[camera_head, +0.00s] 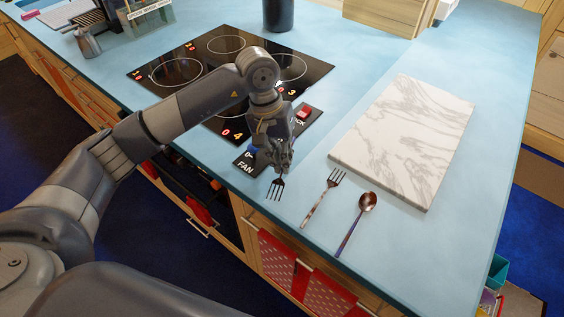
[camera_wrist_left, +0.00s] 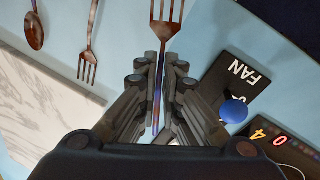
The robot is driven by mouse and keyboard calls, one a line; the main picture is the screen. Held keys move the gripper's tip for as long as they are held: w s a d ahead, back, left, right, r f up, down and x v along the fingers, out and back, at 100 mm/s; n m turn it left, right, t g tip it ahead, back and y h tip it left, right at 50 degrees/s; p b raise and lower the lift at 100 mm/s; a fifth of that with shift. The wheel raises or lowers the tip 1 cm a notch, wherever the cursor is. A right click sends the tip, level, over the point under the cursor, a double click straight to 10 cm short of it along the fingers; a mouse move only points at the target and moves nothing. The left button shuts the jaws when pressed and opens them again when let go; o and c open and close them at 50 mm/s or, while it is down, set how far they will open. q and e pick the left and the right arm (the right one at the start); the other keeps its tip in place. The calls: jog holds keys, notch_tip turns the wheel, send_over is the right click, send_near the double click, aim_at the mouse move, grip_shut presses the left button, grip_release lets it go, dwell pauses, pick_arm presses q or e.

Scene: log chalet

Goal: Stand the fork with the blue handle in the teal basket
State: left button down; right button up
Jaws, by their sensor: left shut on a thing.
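My left gripper (camera_head: 282,165) is shut on a fork (camera_head: 276,189) above the blue counter, in front of the cooktop. I cannot tell whether the fork touches the counter. A teal thing (camera_head: 498,269), perhaps the basket, shows partly at the lower right, beyond the counter edge. My right gripper is not in view.
A second fork (camera_head: 323,196) and a spoon (camera_head: 356,222) lie on the counter beside a marble board (camera_head: 408,138). The black cooktop (camera_head: 318,70) is behind my left arm. A greenish holder (camera_head: 150,22) and a metal jug (camera_head: 87,43) stand at the back left.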

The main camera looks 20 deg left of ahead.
aim_at(285, 177)
pick_arm(q)
notch_tip(285, 177, down, 3)
jog(key=shift+r+p, duration=0.2)
jog(key=shift+p, duration=0.6)
jog(key=shift+f, duration=0.5)
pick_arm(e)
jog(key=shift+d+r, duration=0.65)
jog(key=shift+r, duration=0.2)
pick_arm(q)
jog(key=shift+f, duration=0.1)
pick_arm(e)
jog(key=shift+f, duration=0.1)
pick_arm(q)
jog(key=shift+f, duration=0.1)
jog(key=c, duration=1.8)
grip_release()
jog(key=shift+o, duration=0.2)
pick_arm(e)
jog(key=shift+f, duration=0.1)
